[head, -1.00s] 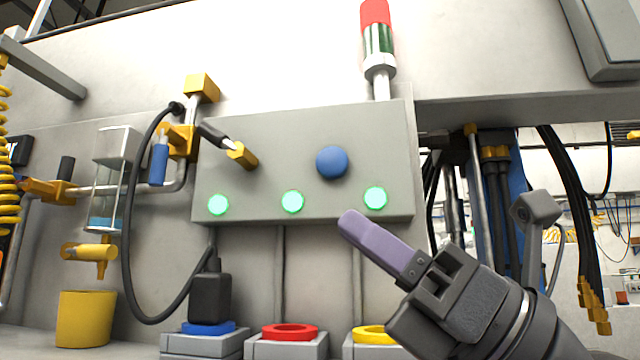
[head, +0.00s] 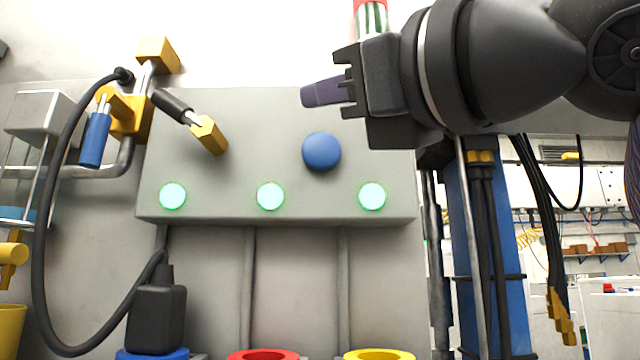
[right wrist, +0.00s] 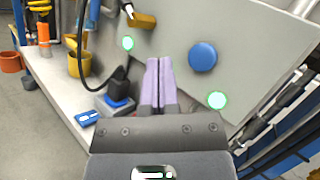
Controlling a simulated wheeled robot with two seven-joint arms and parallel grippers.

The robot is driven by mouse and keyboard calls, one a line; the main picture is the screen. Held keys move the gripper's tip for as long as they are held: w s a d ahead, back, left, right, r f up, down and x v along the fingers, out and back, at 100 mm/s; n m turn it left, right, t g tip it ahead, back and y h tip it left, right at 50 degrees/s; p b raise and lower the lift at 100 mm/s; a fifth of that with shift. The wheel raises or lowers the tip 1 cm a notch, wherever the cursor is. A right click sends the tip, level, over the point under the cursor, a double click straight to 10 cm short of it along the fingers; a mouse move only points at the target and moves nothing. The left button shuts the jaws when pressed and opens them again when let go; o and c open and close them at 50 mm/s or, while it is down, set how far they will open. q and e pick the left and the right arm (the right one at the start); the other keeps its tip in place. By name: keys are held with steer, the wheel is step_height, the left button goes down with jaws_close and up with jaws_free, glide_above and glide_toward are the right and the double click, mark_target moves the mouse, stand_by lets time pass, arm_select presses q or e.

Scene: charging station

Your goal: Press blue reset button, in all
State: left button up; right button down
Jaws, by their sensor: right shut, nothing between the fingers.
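The blue reset button (head: 321,151) is a round dome on the front of a grey control box (head: 250,120). Three green lights are lit in a row below it. It also shows in the right wrist view (right wrist: 203,57). My right gripper (head: 308,95), with purple fingers, is shut and empty. In the head view it appears above the button, pointing left, apart from it. In the right wrist view the shut fingers (right wrist: 158,85) lie to the left of the button. My left gripper is not in view.
A black plug (head: 156,318) stands on the blue ring socket (head: 152,354), with red (head: 263,355) and yellow (head: 379,355) ring sockets beside it. A yellow-tipped lever (head: 208,134) juts from the box's left part. Black hoses (head: 545,220) hang at right.

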mark_target(303, 143)
steer(key=shift+w+p, duration=1.55)
steer(key=shift+w, duration=2.25)
steer(key=shift+w, duration=0.45)
